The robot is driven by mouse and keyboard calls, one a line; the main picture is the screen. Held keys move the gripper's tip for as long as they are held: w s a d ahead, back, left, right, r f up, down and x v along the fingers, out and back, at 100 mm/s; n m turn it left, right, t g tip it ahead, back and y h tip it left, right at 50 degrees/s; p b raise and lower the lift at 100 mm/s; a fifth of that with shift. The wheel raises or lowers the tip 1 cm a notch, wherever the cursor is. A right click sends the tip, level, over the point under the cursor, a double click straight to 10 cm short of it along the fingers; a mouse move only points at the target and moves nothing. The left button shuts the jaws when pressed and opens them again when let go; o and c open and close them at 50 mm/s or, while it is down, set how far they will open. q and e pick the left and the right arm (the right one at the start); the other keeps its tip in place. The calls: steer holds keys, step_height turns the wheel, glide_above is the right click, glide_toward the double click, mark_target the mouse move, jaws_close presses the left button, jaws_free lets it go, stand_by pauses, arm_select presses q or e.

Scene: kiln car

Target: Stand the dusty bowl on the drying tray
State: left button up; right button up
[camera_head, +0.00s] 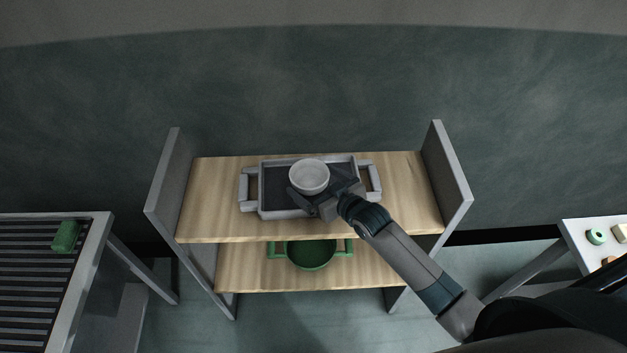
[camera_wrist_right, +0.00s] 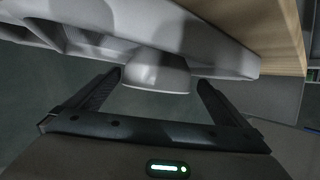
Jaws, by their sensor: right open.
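The pale grey-white bowl (camera_head: 309,176) stands upright in the grey drying tray (camera_head: 285,214), which has a dark inside and a handle at each end. The tray rests on the upper wooden shelf. My right gripper (camera_head: 325,195) is at the tray's front right, beside the bowl. In the right wrist view the bowl (camera_wrist_right: 156,72) shows between and beyond the two open fingers (camera_wrist_right: 158,84), with the tray wall (camera_wrist_right: 215,45) behind. I cannot tell whether a finger touches the bowl. My left gripper is not in view.
A green pot (camera_head: 311,254) with two handles stands on the lower shelf (camera_head: 245,275). Grey side panels (camera_head: 448,175) flank the shelves. A slatted rack (camera_head: 30,270) with a green block (camera_head: 65,237) is at left. A pale table (camera_head: 590,248) with small items is at right.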

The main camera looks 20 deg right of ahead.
steer(key=shift+s+d+r, duration=0.15)
steer(key=shift+s+r, duration=0.1)
steer(key=shift+s, duration=0.25)
stand_by(0.3)
steer(key=shift+v, duration=0.85)
steer(key=b+v, duration=0.5)
steer(key=v, duration=1)
steer(key=shift+s+r, duration=0.15)
steer(key=shift+s, duration=0.15)
